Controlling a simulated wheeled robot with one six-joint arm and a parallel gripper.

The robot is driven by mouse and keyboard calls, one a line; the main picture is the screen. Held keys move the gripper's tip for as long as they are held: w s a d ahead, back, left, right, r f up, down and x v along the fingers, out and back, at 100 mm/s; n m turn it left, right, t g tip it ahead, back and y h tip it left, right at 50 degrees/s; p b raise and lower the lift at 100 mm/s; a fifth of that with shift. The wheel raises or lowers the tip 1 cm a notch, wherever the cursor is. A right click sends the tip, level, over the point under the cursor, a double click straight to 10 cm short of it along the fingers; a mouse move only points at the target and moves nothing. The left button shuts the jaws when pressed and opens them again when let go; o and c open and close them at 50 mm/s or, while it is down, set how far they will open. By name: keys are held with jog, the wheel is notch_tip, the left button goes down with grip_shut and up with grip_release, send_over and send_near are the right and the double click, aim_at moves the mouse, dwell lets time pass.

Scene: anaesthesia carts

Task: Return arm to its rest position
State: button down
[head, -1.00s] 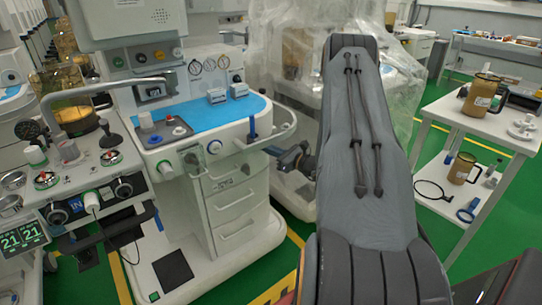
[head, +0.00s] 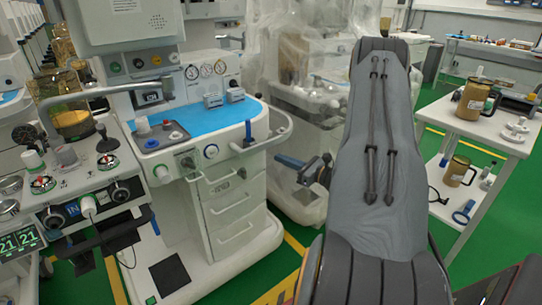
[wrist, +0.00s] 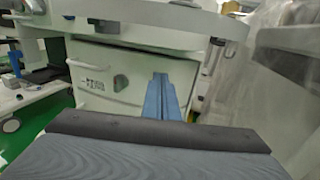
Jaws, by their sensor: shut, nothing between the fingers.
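My arm is a long grey padded link with black cables running up the middle of the head view. My gripper (head: 282,159) shows to the left of that link, with blue fingers pointing left toward the anaesthesia cart (head: 222,192). In the wrist view the gripper (wrist: 160,76) has its two blue fingers together with nothing between them. They appear in front of the cart's white drawer front (wrist: 98,80); the exact gap cannot be told. Part of the wrist is hidden behind the arm link in the head view.
A plastic-draped machine (head: 300,85) stands behind my arm. A white side table (head: 500,133) with amber jugs (head: 474,98) is on the right. The monitor and knob unit (head: 85,190) stands at left. Green floor shows between cart and arm.

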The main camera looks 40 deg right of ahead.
jog(key=shift+v, duration=2.1)
jog(key=shift+a, duration=0.15)
